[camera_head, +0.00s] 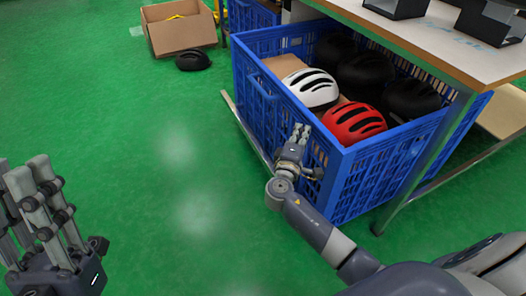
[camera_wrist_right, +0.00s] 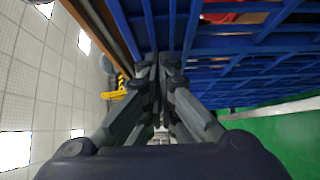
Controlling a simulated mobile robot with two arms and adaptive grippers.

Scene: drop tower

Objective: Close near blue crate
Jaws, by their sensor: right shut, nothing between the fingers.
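The near blue crate (camera_head: 365,178) is a large open lattice crate under the table. It holds a white helmet (camera_head: 311,88), a red helmet (camera_head: 354,122) and several black helmets. A handle frame shows on its left wall. My right gripper (camera_head: 299,133) is shut and empty, up against the crate's left wall near the front corner; whether it touches is unclear. In the right wrist view the shut fingers (camera_wrist_right: 159,65) point at the blue lattice (camera_wrist_right: 235,62). My left gripper (camera_head: 30,190) is at the lower left, away from the crate, its opening unclear.
A wooden-topped table (camera_head: 440,40) with black trays stands over the crate, its metal leg at the crate's right. Another blue crate (camera_head: 250,15), a cardboard box (camera_head: 182,35) and a black helmet (camera_head: 192,60) are at the back. The green floor (camera_head: 150,150) on the left is clear.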

